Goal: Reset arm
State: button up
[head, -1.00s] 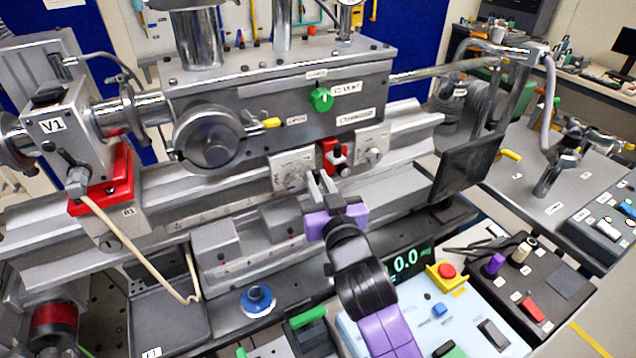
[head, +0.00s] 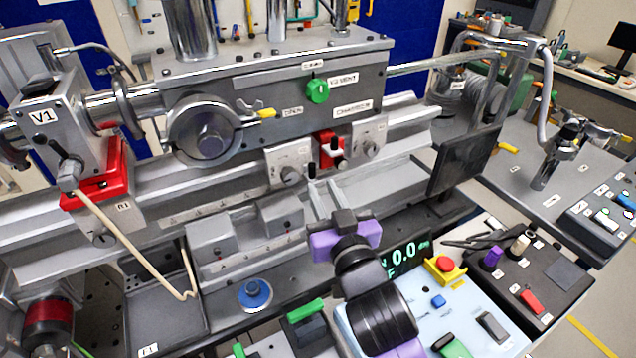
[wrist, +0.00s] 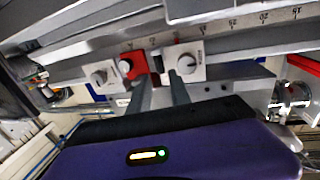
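My gripper (head: 325,172) is purple with two grey, dark-tipped fingers. It is in front of the machine's lower rail, with the fingers apart and nothing visible between them. In the wrist view my gripper (wrist: 158,84) also shows spread fingers, pointing at the panel with the red block. The red block (wrist: 129,66) is partly behind the left finger in the wrist view.
A pale control box (head: 398,290) with a yellow-and-red button (head: 445,267) lies beside my arm. A black box (head: 520,285) stands right of it. A blue round knob (head: 255,294) is at lower left. A dark screen (head: 465,160) hangs at right.

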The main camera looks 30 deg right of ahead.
jog(key=shift+s+a, duration=0.2)
jog(key=shift+s, duration=0.8)
jog(key=s+a+f+g+y, duration=0.1)
jog(key=s+f, duration=0.2)
jog(key=s, duration=0.8)
jog(key=s+a+f+n+g+y, duration=0.1)
jog(key=s+f, duration=0.2)
jog(key=s, duration=0.9)
jog(key=s+a+f+n+y, duration=0.1)
jog(key=s+f, duration=0.3)
jog(key=s, duration=0.8)
jog(key=shift+s+g, duration=0.25)
jog(key=shift+g, duration=0.15)
jog(key=shift+o, duration=0.5)
